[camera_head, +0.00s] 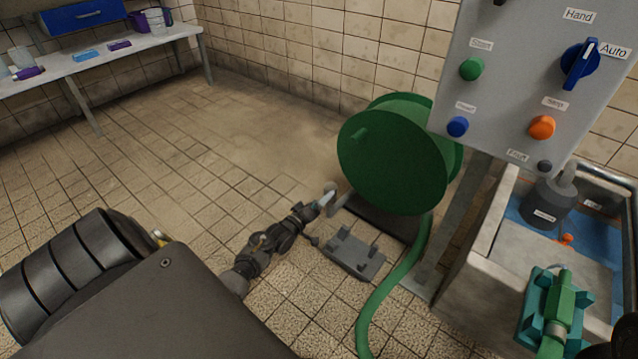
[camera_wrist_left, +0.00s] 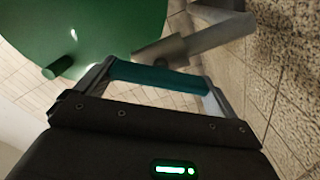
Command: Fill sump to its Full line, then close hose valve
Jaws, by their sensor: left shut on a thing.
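My left gripper (camera_head: 317,207) reaches to the foot of the green hose reel (camera_head: 392,155). The handle also shows in the head view (camera_head: 342,191), partly hidden by the gripper. The sump (camera_head: 487,232) is an open pale-walled tank at the right, blue inside. I cannot make out a Full line. The green hose nozzle (camera_head: 558,303) sits in a teal clamp at the sump's front.
A grey control box (camera_head: 500,60) with a blue selector knob (camera_head: 580,62) and coloured buttons stands above the sump. A dark labelled pot (camera_head: 547,204) is in the sump. The green hose (camera_head: 390,290) crosses the floor. A bench (camera_head: 120,48) stands far left; floor between is clear.

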